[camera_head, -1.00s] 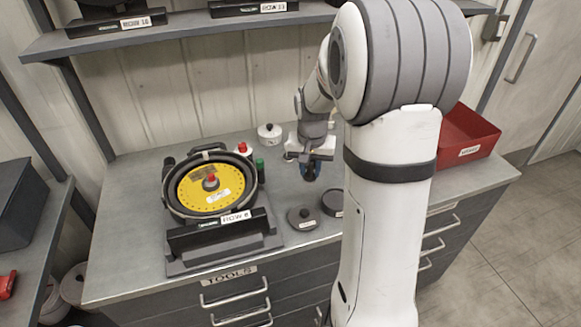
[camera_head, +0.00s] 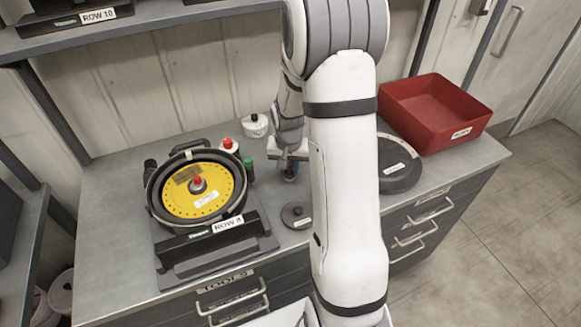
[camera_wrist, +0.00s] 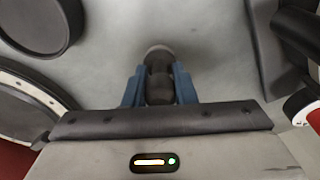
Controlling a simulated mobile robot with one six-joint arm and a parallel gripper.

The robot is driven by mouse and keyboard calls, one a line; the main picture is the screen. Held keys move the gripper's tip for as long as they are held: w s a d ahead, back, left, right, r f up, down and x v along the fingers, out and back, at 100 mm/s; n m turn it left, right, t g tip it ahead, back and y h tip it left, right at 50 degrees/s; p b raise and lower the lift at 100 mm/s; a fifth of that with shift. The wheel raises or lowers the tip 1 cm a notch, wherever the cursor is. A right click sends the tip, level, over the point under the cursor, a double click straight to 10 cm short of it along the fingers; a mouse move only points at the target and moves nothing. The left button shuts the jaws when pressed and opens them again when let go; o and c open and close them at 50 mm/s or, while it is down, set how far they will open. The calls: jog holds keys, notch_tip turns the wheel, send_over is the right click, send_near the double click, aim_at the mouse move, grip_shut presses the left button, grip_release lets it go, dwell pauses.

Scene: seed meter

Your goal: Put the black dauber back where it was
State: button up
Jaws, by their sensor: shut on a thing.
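My gripper (camera_head: 290,172) is low over the grey bench, to the right of the seed meter and partly hidden by my arm. In the wrist view its blue fingers (camera_wrist: 158,90) are shut on the black dauber (camera_wrist: 159,72), a dark, rounded piece with a paler far end. I cannot tell whether the dauber touches the bench. The seed meter (camera_head: 160,212) has a yellow disc (camera_head: 190,190) with a red knob and sits in a dark stand labelled ROW 8 (camera_head: 232,244).
A red-capped white bottle (camera_head: 228,147) and a green-capped container (camera_head: 248,164) stand between meter and gripper. A white pot (camera_head: 255,126) is behind, a black knobbed disc (camera_head: 296,216) in front. A large dark disc (camera_head: 400,182) and red bin (camera_head: 433,112) are right.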

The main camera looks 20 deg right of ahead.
jog(key=shift+f, duration=0.6)
jog(key=shift+f, duration=0.1)
jog(key=o, duration=0.5)
jog(key=shift+f, duration=0.15)
jog(key=o, duration=0.5)
